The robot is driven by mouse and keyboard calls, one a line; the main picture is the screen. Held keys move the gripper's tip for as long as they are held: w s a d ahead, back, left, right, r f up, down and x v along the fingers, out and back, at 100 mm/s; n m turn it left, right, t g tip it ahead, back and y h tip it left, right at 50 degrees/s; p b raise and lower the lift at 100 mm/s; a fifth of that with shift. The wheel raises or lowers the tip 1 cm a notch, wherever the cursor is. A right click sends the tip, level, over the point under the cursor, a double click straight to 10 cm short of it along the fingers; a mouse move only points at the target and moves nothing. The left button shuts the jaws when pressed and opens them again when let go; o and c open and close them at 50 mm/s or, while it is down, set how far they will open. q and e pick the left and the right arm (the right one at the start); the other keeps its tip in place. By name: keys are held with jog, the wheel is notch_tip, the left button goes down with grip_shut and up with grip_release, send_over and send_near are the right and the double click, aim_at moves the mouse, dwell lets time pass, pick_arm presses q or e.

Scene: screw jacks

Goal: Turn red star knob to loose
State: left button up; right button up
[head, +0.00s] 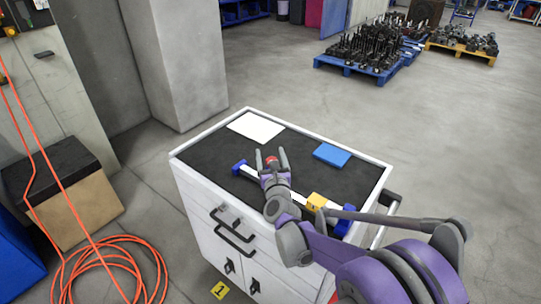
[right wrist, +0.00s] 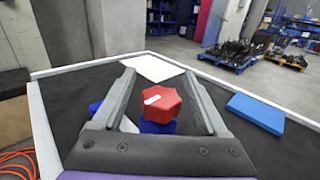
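The red star knob (right wrist: 162,104) has a white mark on its top and sits on a blue part (right wrist: 158,127) in the right wrist view. It also shows small in the head view (head: 271,161). My right gripper (right wrist: 158,82) is open, with one finger on each side of the knob and a gap to both. In the head view my right gripper (head: 271,153) reaches over the cart top. A white bar with blue ends (head: 240,167) lies under it, and a yellow block (head: 316,201) is on the bar. My left gripper is not in view.
The white cart (head: 205,185) has a dark top with a raised rim. A white sheet (head: 256,127) and a blue block (head: 332,154) lie behind the knob. An orange hose (head: 110,265) is coiled on the floor at left.

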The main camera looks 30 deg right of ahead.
jog(key=v, duration=1)
jog(key=shift+s, duration=0.35)
jog(key=shift+a, duration=0.1)
